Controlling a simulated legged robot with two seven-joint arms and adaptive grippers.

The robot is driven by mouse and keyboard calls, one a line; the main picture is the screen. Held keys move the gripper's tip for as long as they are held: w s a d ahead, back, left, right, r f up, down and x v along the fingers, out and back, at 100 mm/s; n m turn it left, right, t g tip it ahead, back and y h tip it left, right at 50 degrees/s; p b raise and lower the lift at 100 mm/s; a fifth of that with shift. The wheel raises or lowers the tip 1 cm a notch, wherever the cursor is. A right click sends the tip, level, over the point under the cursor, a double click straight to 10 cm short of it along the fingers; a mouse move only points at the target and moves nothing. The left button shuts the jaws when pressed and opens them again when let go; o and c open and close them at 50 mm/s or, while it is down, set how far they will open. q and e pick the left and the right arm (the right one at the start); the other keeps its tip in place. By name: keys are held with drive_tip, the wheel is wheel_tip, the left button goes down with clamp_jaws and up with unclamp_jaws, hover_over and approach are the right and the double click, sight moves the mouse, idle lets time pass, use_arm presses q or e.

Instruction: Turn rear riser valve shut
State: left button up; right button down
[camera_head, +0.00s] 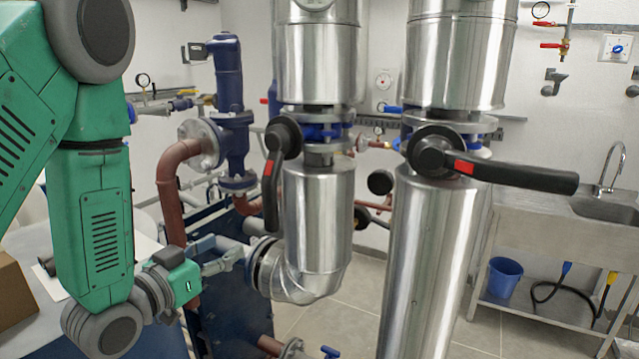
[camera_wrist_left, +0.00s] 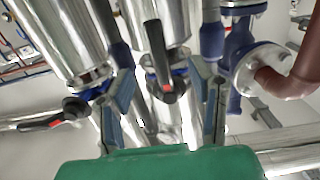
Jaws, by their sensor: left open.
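Two shiny metal risers stand side by side, each with a black lever valve. The left riser's lever (camera_head: 271,180), with a red mark, hangs down along its pipe; this riser looks slightly farther back. The right riser's lever (camera_head: 500,168) sticks out sideways to the right, across its pipe. My left gripper (camera_head: 238,257) is open and empty, low and left of the hanging lever, near the lower pipe elbow. In the left wrist view the hanging lever (camera_wrist_left: 167,88) shows between the open fingers (camera_wrist_left: 162,75), apart from them. The sideways lever (camera_wrist_left: 65,120) shows at left. My right gripper is not in view.
A blue pump (camera_head: 229,100) with red-brown pipe (camera_head: 171,185) stands behind and left of the risers. The metal elbow (camera_head: 300,280) lies just right of my left gripper. A steel sink bench (camera_head: 545,235) with a blue bucket (camera_head: 503,278) is at right.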

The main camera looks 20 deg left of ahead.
sight(266, 213)
use_arm(q)
drive_tip(key=w+b, duration=0.1)
drive_tip(key=w, duration=0.2)
drive_tip(key=w+r+b, duration=0.1)
drive_tip(key=w+b, duration=0.1)
drive_tip(key=w, duration=0.1)
drive_tip(key=w+b, duration=0.2)
drive_tip(key=w, duration=0.2)
drive_tip(key=shift+w+d+r, duration=0.1)
drive_tip(key=shift+d+r, duration=0.2)
drive_tip(key=shift+d, duration=0.05)
drive_tip(key=w, duration=0.1)
drive_tip(key=w+d, duration=0.1)
drive_tip(key=w, duration=0.1)
drive_tip(key=shift+w, duration=0.1)
drive_tip(key=shift+w+d+r, duration=0.1)
drive_tip(key=shift+w+d, duration=0.2)
drive_tip(key=shift+d, duration=0.25)
drive_tip(key=shift+a, duration=0.2)
drive_tip(key=shift+c, duration=0.8)
drive_tip(key=shift+a, duration=0.3)
clamp_jaws()
